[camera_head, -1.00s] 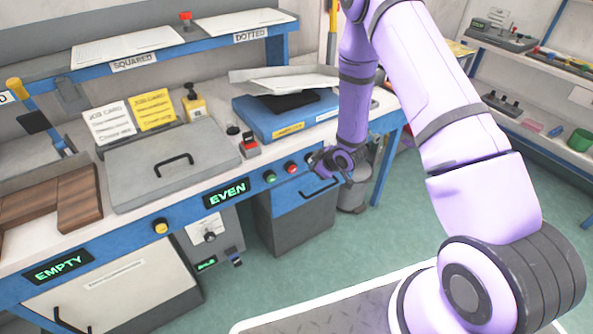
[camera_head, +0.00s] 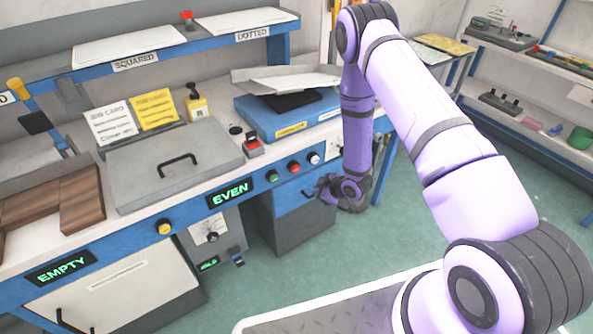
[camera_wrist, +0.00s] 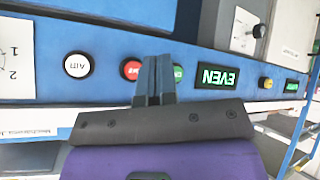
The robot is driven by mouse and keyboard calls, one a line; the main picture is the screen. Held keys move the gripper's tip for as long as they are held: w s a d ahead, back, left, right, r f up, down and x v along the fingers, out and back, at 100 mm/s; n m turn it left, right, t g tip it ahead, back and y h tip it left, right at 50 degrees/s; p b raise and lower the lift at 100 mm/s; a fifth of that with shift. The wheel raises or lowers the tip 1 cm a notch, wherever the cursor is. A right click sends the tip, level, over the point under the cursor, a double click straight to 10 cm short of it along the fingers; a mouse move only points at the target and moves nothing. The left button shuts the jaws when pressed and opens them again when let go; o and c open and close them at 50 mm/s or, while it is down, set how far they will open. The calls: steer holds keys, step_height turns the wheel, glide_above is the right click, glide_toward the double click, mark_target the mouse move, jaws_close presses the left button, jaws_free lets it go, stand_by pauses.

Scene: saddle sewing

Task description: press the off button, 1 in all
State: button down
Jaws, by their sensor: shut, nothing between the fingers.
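A red button (camera_head: 293,167) sits on the blue front rail between a green button (camera_head: 272,176) and a white button (camera_head: 314,158). In the wrist view, the red button (camera_wrist: 131,69) is partly covered by my fingers, and its lettering is too small to read surely. The green button (camera_wrist: 178,72) is partly hidden on the other side, and the white button (camera_wrist: 77,64) is clear. My gripper (camera_wrist: 156,62) is shut and empty, its tips overlapping the gap between red and green. In the head view my gripper (camera_head: 325,188) is low, below the buttons; contact is not visible.
A lit EVEN sign (camera_head: 230,193) and a yellow button (camera_head: 164,227) are on the same rail. A red switch box (camera_head: 252,146) stands on the bench above. A blue drawer front (camera_head: 296,197) is below the buttons. Open floor (camera_head: 300,258) lies in front.

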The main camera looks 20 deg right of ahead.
steer(key=w+a, duration=0.2)
steer(key=w, duration=0.6)
steer(key=shift+a, duration=0.3)
steer(key=shift+w, duration=0.15)
stand_by(1.8)
steer(key=shift+w+a, duration=0.15)
steer(key=shift+w, duration=0.15)
steer(key=shift+w+a, duration=0.2)
steer(key=shift+w, duration=0.3)
stand_by(0.8)
steer(key=shift+s+d, duration=0.1)
steer(key=shift+s, duration=0.05)
steer(key=shift+s+d, duration=0.25)
steer(key=shift+s, duration=0.5)
steer(key=shift+s+d, duration=0.25)
steer(key=shift+s, duration=0.55)
steer(key=shift+s+d, duration=0.25)
steer(key=shift+s, duration=0.55)
steer(key=shift+s+d, duration=0.25)
steer(key=shift+s, duration=0.55)
steer(key=shift+r, duration=0.1)
